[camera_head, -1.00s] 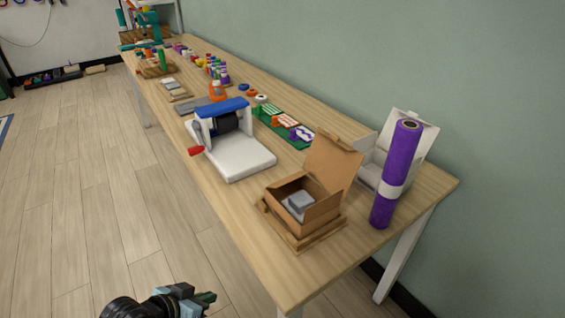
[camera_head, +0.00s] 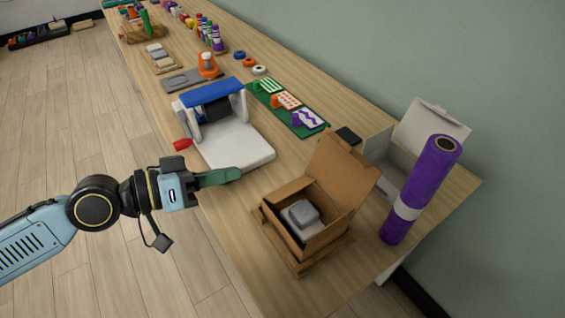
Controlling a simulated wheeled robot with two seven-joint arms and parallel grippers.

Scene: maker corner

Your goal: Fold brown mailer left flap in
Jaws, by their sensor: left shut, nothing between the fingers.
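The brown mailer (camera_head: 321,243) stands open near the table's front end. Its tall lid is raised at the back right, and a grey block (camera_head: 301,215) lies inside. A narrow brown flap (camera_head: 257,215) sticks out low along its left side. My left gripper (camera_head: 238,174) is shut and empty, to the left of the mailer and apart from it, by the near edge of the white machine base. Its green fingers point right, toward the table. My right gripper is not in view.
A white machine with a blue top (camera_head: 240,145) stands behind the mailer. A purple roll (camera_head: 423,190) and an open white box (camera_head: 390,165) stand to its right. A green board with cards (camera_head: 290,108) lies farther back. Bare tabletop (camera_head: 330,292) lies in front.

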